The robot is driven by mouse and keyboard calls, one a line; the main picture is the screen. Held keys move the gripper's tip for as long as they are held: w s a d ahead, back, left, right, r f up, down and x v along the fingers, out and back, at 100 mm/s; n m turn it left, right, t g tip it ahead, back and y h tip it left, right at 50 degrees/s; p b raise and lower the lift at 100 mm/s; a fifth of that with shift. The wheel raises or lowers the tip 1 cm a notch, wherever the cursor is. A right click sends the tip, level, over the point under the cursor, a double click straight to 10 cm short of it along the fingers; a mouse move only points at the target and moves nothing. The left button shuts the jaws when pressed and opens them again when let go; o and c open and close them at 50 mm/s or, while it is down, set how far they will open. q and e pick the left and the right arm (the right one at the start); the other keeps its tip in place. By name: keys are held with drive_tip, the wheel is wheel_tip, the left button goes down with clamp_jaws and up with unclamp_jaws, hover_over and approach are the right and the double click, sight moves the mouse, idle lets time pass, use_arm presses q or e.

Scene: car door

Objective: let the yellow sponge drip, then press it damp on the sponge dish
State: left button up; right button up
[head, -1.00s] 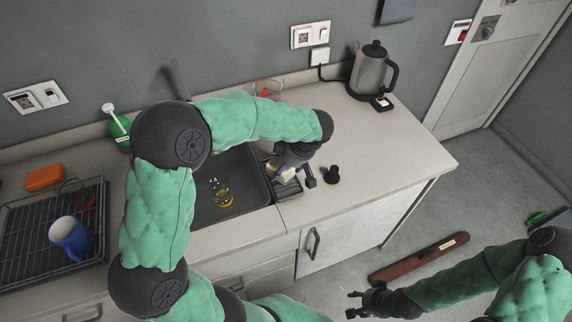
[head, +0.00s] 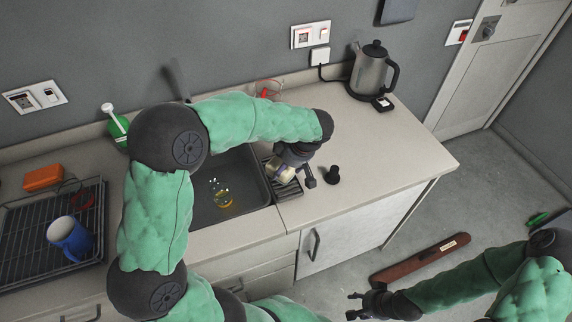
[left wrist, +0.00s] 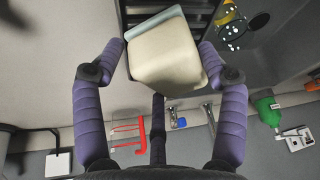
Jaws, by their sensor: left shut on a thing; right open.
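The sponge (head: 281,173) is a pale yellow block with a grey-white layer on one side. In the left wrist view the sponge (left wrist: 165,55) sits between the two fingers of my left gripper (left wrist: 160,62), which is shut on it. The sponge dish (head: 287,189), dark and slatted, lies at the right edge of the sink, partly hidden by the sponge and left gripper. The sponge is over or at the dish; I cannot tell whether they touch. My right gripper (head: 362,303) is open and empty, low at the front, away from the counter.
The dark sink (head: 232,175) holds a yellow item (head: 223,200) with white spots by it. A small black knob-like object (head: 332,174) stands right of the dish. A kettle (head: 370,72) is at the back; a blue mug (head: 70,235) is on the left rack. The right counter is mostly clear.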

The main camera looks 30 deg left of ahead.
drive_tip(key=shift+f+b, duration=2.45)
idle(5.5)
